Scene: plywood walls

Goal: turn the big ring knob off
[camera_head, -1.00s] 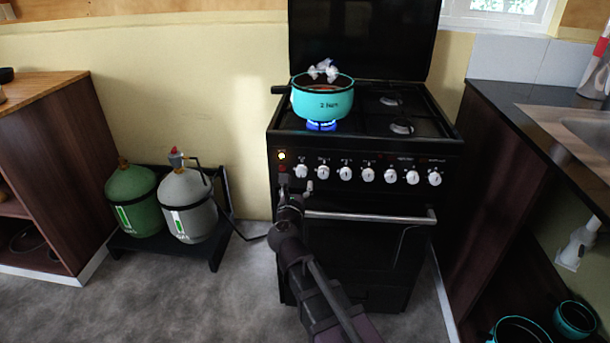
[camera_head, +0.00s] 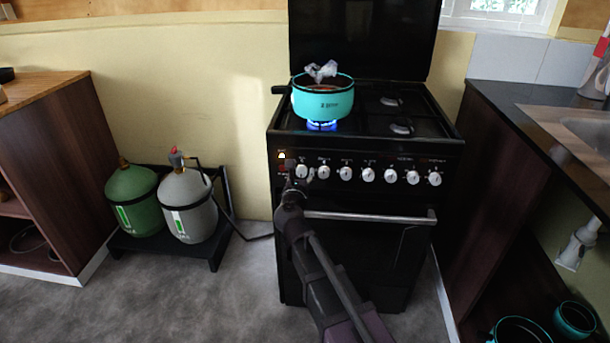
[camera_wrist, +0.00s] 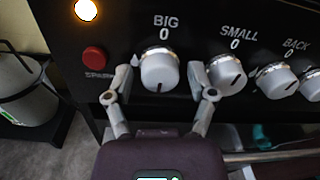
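The big ring knob (camera_wrist: 159,72) is the white knob under the label "BIG 0" in the wrist view; its dark mark points down, away from the 0. In the head view the knob (camera_head: 302,171) is leftmost in the row on the black stove. My gripper (camera_wrist: 160,94) is open, with one finger on each side of the knob's lower part; I cannot tell whether they touch it. In the head view my gripper (camera_head: 298,176) is at the panel's left end. A blue flame (camera_head: 321,126) burns under the teal pot (camera_head: 323,103).
The small ring knob (camera_wrist: 227,74) is close to the right finger. A red spark button (camera_wrist: 94,59) and a lit lamp (camera_wrist: 86,10) are left of the big knob. The oven handle (camera_head: 370,216) runs below the panel. Gas bottles (camera_head: 186,204) stand left.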

